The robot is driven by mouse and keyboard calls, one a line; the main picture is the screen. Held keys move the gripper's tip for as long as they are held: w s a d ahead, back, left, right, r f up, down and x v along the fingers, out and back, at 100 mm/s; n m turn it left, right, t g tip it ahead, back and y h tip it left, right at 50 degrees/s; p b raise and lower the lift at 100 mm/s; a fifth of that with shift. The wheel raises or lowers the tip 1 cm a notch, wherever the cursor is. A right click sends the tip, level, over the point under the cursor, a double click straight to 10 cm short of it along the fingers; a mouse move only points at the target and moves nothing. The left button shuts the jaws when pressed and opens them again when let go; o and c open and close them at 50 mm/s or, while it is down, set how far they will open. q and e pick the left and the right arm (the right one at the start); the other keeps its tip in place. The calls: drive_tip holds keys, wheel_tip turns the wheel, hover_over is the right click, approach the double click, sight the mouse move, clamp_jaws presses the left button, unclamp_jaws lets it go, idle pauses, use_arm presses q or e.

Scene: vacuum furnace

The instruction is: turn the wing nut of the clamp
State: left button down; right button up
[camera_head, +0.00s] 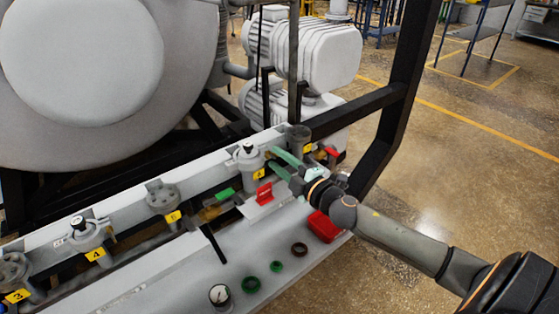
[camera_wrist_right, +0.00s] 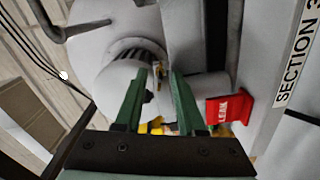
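My right gripper (camera_head: 273,158) reaches in from the right in the head view, its two green fingers apart, close to the pipe fittings on the grey rail. In the right wrist view the open fingers (camera_wrist_right: 159,73) point at a pale round fitting (camera_wrist_right: 118,90). The rest of the clamp is not clear in either view. My left gripper is not in view.
A red tag (camera_head: 263,194) stands near the gripper; it reads LEAK in the wrist view (camera_wrist_right: 229,108). A black frame post (camera_head: 405,80) rises behind.

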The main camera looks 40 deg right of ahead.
drive_tip(key=shift+c, duration=0.4)
clamp_jaws()
drive_tip(key=shift+r+n+p, duration=0.1)
drive_tip(key=shift+n+p, duration=0.25)
drive_tip(key=shift+n, duration=1.35)
drive_tip(key=shift+o, duration=0.4)
unclamp_jaws()
